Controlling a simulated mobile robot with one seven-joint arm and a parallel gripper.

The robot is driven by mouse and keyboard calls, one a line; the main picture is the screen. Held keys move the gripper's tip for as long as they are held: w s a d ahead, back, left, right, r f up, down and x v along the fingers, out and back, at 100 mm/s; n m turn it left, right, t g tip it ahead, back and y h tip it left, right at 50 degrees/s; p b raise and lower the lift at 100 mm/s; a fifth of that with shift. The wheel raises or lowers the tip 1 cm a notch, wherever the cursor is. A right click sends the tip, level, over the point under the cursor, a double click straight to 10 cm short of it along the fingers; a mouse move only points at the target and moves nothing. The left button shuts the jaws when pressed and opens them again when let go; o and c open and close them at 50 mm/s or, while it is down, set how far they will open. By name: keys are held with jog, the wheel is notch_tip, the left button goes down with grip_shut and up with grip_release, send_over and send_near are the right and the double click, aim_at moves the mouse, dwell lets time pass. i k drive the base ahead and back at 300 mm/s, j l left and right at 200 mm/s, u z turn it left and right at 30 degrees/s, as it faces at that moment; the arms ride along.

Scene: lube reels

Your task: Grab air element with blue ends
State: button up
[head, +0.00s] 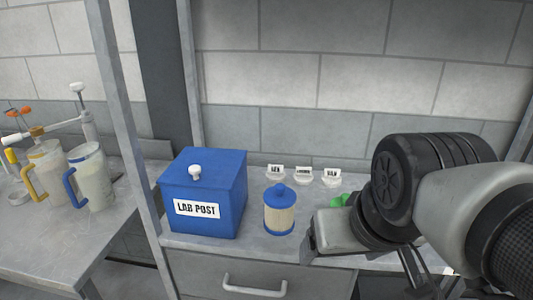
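The air element with blue ends (279,215) stands upright on the grey bench. It is a cream cylinder with a blue cap and knob on top and a blue base. My gripper (312,243) is at the right of it, low near the bench's front edge, and appears apart from it. My arm's wrist hides much of the gripper, and its fingers cannot be made out clearly.
A blue box labelled "LAB POST" (204,195) stands left of the element. Small white dishes with labels (303,176) sit behind it. A green object (340,200) is partly hidden by my arm. A grey post (128,120) and jugs (92,178) are at left.

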aim_at(280, 200)
jog(key=j+z, duration=0.75)
jog(key=j, duration=0.1)
